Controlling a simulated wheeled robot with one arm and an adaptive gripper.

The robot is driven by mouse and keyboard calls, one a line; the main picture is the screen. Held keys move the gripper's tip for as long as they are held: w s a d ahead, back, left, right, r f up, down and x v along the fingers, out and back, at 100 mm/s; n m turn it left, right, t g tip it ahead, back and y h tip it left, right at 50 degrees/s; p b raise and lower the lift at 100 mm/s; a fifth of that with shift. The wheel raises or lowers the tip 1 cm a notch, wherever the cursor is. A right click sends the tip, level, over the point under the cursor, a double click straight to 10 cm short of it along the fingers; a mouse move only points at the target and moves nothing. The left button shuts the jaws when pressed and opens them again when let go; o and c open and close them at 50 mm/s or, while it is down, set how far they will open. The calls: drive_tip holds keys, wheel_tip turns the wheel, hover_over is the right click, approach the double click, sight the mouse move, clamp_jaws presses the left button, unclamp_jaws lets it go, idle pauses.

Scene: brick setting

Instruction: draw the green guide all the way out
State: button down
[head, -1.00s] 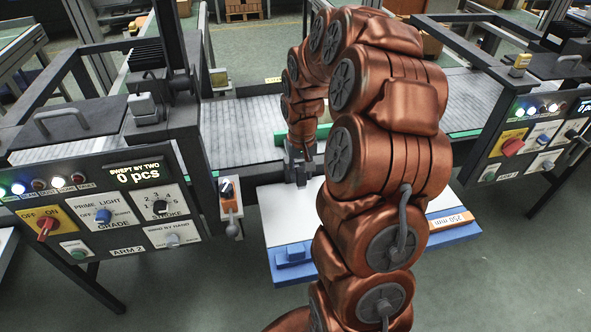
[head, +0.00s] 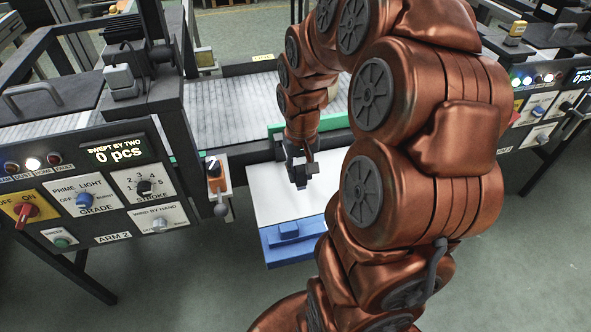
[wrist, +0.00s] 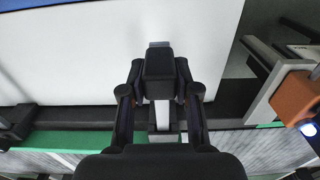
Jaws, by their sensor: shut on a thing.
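The green guide (head: 335,121) is a long green strip along the near side of the conveyor, partly hidden behind my arm. It also shows in the wrist view (wrist: 75,141), running across below the white board. My gripper (head: 299,183) points down over the white-topped board (head: 288,207), just in front of the guide. In the wrist view my gripper (wrist: 160,70) has its fingers closed around a narrow grey bar (wrist: 163,118) that runs back toward the green strip.
The control panel (head: 112,185) and an orange switch box with a lever (head: 216,178) stand close on the left. A blue block (head: 290,235) sits at the board's front edge. Another panel (head: 540,115) stands at the right. Open floor lies in front.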

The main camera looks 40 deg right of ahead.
drive_tip(key=shift+s+a, duration=0.1)
drive_tip(key=shift+a, duration=0.15)
drive_tip(key=c, duration=1.1)
unclamp_jaws()
drive_tip(key=shift+s, duration=0.1)
drive_tip(key=shift+o, duration=1.3)
drive_tip(key=shift+r, duration=0.2)
wheel_tip(320, 180, up, 12)
drive_tip(key=shift+f, duration=0.15)
